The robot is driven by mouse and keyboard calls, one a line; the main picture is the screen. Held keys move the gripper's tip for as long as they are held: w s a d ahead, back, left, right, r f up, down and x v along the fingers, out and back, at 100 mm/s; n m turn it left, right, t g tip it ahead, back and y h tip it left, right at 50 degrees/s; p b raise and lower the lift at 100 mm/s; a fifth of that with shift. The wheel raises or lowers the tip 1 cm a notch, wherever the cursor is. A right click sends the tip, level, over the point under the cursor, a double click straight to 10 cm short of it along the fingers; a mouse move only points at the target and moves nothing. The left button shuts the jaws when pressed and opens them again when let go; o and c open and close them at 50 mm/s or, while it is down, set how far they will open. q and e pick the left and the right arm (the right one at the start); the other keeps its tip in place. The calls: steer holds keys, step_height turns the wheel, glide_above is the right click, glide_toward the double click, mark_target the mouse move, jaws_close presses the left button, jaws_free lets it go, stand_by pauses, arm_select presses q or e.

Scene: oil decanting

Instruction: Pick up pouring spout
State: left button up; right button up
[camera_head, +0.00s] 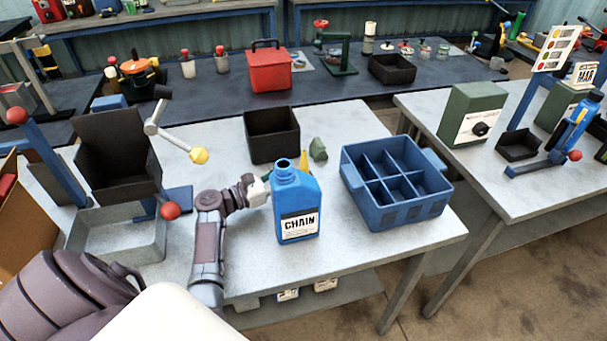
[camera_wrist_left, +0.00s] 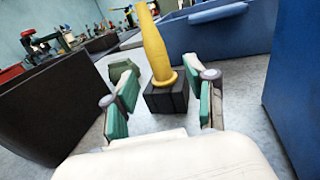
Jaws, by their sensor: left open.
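The yellow pouring spout (camera_wrist_left: 157,50) stands upright on a small black block (camera_wrist_left: 166,97) in the left wrist view. In the head view only a bit of the yellow spout (camera_head: 304,163) shows behind the blue CHAIN bottle (camera_head: 297,205). My left gripper (camera_wrist_left: 168,92) is open and empty, with its teal-padded fingers to either side of the block and the spout's base in the wrist picture. I cannot tell if they touch it. In the head view the left gripper (camera_head: 258,190) is low over the table, partly hidden by the bottle. My right gripper is not in view.
The bottle's blue side (camera_wrist_left: 292,90) fills the wrist view's right edge. A black bin (camera_head: 272,136) and a small green object (camera_head: 318,149) are behind the spout. A divided blue crate (camera_head: 396,215) stands to the right. The table's front right is clear.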

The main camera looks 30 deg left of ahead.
mark_target(304, 169)
arm_select(q)
steer(key=b+x, duration=0.2)
steer(key=x, duration=0.3)
steer(key=shift+w, duration=0.25)
steer(key=shift+r, duration=0.1)
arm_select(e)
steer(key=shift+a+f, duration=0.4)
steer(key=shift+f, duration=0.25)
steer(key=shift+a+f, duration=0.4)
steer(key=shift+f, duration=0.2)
arm_select(q)
steer(key=shift+c, duration=1)
jaws_close()
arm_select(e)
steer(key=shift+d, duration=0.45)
